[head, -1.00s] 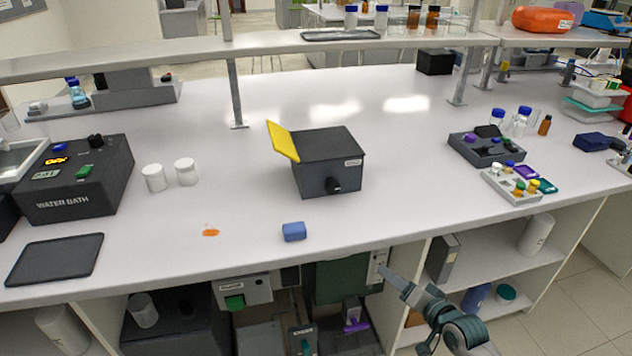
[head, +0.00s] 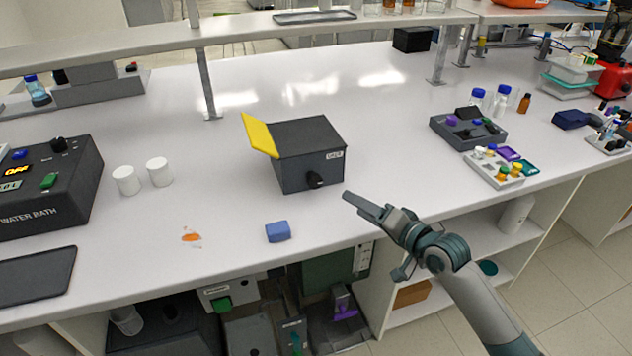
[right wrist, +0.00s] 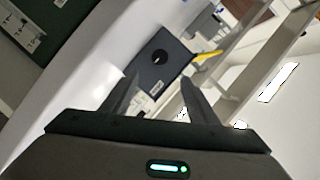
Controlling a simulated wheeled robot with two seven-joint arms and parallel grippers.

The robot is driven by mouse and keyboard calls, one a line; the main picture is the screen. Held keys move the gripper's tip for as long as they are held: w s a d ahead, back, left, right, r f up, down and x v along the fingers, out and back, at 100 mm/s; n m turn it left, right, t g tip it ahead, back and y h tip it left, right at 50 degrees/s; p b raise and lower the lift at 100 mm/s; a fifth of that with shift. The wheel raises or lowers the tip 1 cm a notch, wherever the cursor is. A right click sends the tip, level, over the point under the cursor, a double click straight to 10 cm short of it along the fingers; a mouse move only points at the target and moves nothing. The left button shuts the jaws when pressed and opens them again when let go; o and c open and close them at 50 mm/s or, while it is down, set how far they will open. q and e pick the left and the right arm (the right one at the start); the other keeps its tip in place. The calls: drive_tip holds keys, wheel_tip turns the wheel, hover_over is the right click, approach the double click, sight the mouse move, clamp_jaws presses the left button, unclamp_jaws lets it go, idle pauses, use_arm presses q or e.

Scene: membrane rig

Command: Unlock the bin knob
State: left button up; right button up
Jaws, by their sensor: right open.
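The bin (head: 308,150) is a dark grey box on the bench with a yellow flap (head: 259,135) on its left side and a small label on its front. Its black knob (head: 315,180) is on the front face. In the right wrist view the bin (right wrist: 170,75) and its round knob (right wrist: 160,57) show ahead, beyond the fingertips. My right gripper (head: 350,198) is in front of the bin, to the right of the knob and apart from it. In the right wrist view its two fingers (right wrist: 158,88) are spread with nothing between them. My left gripper is not in view.
Two white jars (head: 142,176) and the water bath (head: 45,185) stand to the left. Trays of vials (head: 495,168) sit to the right.

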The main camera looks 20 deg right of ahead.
sight(317, 183)
drive_tip(key=shift+w+a+f, duration=0.1)
drive_tip(key=shift+w+a, duration=0.2)
drive_tip(key=shift+w, duration=0.25)
drive_tip(key=p+x, duration=0.3)
drive_tip(key=x, duration=1.2)
drive_tip(key=shift+w+a+f, duration=0.2)
drive_tip(key=shift+w+f, duration=0.05)
drive_tip(key=shift+w, duration=0.4)
drive_tip(key=shift+c, duration=0.2)
drive_tip(key=c, duration=1)
